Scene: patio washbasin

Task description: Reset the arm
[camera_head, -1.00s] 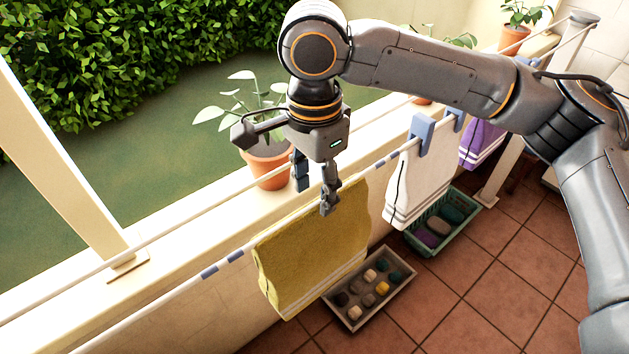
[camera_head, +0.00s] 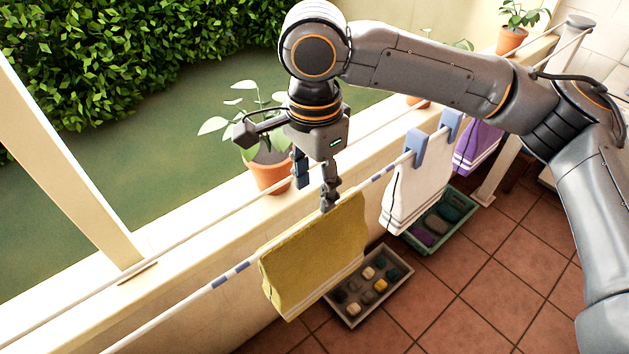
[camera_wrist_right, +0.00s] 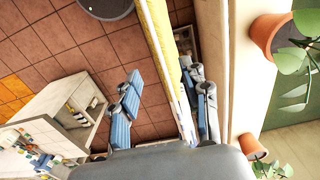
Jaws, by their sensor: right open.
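My right gripper (camera_head: 314,184) points down over the clothesline in the head view, its two fingers apart and nothing held between them. One finger overlaps the top edge of a yellow towel (camera_head: 312,258) that hangs over the front line (camera_head: 195,301); I cannot tell whether it touches. My right arm reaches in from the right, bent at the elbow. My left gripper is not in view.
A white towel (camera_head: 408,198) with blue clips (camera_head: 415,147) and a purple towel (camera_head: 476,147) hang farther along. A potted plant (camera_head: 268,174) stands on the ledge behind the gripper. A tray of stones (camera_head: 351,321) and a green crate (camera_head: 459,226) sit on the tiled floor.

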